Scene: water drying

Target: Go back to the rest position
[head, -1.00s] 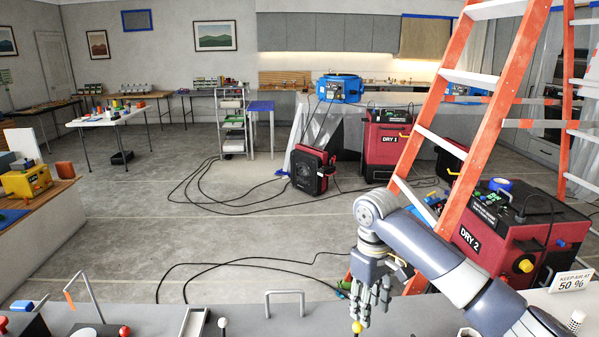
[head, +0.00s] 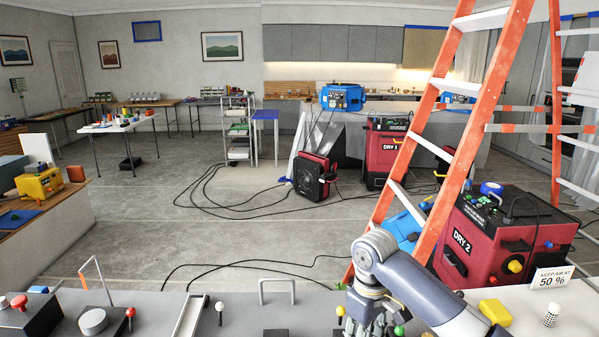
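My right arm comes in from the lower right in the head view. Its gripper (head: 372,318) points down over the grey console (head: 250,312) at the bottom edge. The fingers are partly cut off by the frame and partly behind the wrist, so I cannot tell if they are open or shut. No held object shows. A yellow knob (head: 340,310) stands just left of the gripper, and a green knob (head: 399,331) is close on its right. My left gripper is not in view.
An orange ladder (head: 455,130) and the red DRY 2 machine (head: 505,245) stand beyond my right arm. Black cables cross the otherwise open floor (head: 140,225).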

